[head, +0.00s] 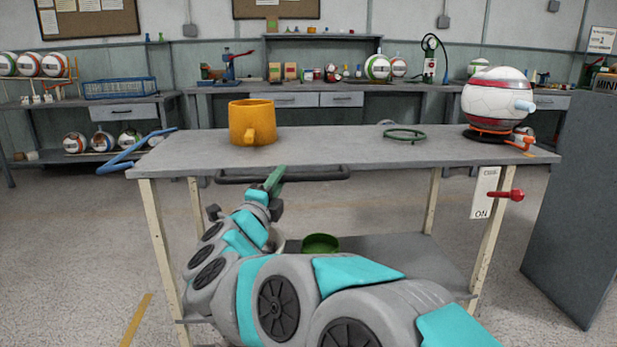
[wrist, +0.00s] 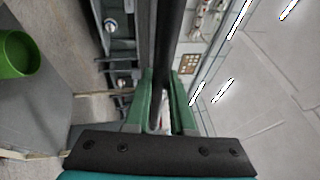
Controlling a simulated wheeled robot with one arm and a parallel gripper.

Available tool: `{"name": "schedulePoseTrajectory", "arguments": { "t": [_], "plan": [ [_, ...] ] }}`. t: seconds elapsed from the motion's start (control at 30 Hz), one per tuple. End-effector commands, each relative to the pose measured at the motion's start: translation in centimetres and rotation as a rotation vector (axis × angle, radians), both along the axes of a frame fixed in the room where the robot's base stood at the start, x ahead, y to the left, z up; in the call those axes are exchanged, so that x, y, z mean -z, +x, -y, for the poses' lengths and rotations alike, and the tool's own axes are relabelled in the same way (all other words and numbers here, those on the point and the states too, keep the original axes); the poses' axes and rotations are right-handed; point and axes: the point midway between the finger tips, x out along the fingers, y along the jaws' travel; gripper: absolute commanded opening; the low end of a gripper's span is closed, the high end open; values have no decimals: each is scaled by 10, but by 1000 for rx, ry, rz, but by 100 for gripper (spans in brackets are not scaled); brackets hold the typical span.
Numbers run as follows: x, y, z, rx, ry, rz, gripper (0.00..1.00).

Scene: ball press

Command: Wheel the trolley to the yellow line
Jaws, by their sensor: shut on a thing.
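The trolley (head: 350,150) is a grey-topped table on cream legs with a lower shelf. A dark handle bar (head: 315,174) runs along its near edge. My gripper (head: 275,180) has green fingers, shut on this bar left of its middle. In the wrist view the dark bar (wrist: 172,35) passes between the fingers of my gripper (wrist: 163,85). A yellow line (head: 136,322) shows in part on the floor at lower left, outside the trolley's near left leg.
An orange mug (head: 251,122), a green ring (head: 404,135) and a white ball press (head: 496,103) stand on top. A green bowl (head: 320,243) is on the lower shelf. A blue rail (head: 150,148) juts out left. A grey cabinet (head: 575,210) stands close on the right; left floor is clear.

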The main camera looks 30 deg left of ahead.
Motion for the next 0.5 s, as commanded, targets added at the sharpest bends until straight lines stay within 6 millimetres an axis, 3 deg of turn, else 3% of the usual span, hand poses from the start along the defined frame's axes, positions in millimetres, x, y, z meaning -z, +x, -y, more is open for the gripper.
{"name": "schedulePoseTrajectory", "arguments": {
  "t": [0.1,0.5],
  "plan": [
    [-1,-18,-33,-6,-5,1,0],
    [-2,-76,-116,-2,-1,0,0]
  ]
}}
